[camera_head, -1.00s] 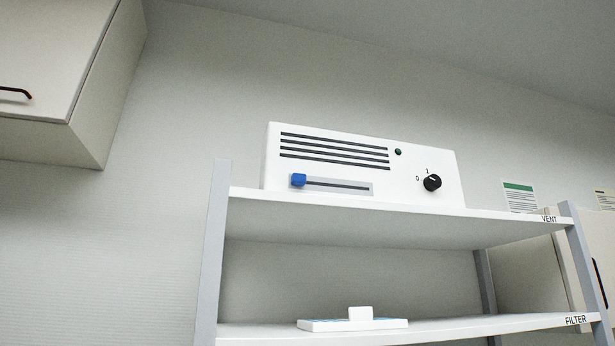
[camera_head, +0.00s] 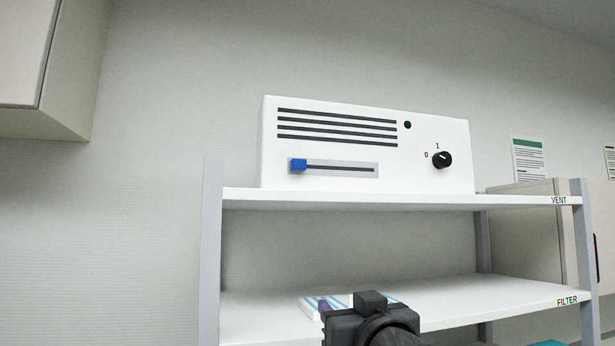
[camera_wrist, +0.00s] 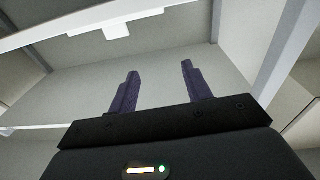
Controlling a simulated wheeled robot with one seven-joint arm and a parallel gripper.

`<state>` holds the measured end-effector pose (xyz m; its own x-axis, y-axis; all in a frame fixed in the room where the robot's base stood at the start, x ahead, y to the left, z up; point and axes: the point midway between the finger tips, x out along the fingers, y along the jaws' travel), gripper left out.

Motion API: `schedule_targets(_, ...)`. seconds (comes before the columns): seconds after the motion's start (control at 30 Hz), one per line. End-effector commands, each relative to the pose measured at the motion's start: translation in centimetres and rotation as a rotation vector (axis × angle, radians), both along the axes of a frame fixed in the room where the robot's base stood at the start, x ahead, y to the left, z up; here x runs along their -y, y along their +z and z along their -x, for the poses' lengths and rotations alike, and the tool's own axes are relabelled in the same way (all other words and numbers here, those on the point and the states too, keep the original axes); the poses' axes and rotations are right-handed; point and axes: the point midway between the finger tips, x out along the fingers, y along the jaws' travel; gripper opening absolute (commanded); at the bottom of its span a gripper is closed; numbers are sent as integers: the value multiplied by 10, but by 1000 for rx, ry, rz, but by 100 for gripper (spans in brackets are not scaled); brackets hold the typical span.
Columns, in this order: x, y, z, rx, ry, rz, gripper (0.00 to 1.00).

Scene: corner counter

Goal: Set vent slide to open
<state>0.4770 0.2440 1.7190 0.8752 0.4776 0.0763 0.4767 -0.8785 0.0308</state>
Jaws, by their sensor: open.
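The vent unit (camera_head: 365,150) is a white box with dark slots, standing on the top shelf labelled VENT. Its slide is a blue knob (camera_head: 298,165) at the left end of a dark horizontal track (camera_head: 340,168). My gripper (camera_wrist: 158,68) is open and empty in the wrist view, with two dark purple fingers apart. In the head view my gripper shows at the bottom, below and to the right of the blue knob, in front of the lower shelf. It is well apart from the slide. Most of its fingers are hidden there.
A black rotary knob (camera_head: 442,160) marked 0 and 1 and a dark green lamp (camera_head: 407,125) are on the unit's right. A flat filter (camera_head: 312,304) lies on the lower shelf (camera_head: 480,300), partly hidden by my gripper. Grey posts (camera_head: 210,250) flank the shelves.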

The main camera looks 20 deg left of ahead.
Motion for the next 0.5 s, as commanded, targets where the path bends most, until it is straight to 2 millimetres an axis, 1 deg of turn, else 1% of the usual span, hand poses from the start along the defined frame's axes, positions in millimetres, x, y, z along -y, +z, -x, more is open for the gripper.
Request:
schedule_targets(0.03,-8,59,17,75,24,-48,49)
schedule_targets(0.1,-12,108,35,156,41,-103,49)
schedule_targets(0.2,-12,153,55,227,55,-159,49)
schedule_targets(0.3,-11,170,63,259,58,-184,49)
schedule_targets(0.5,-10,169,64,261,57,-185,49)
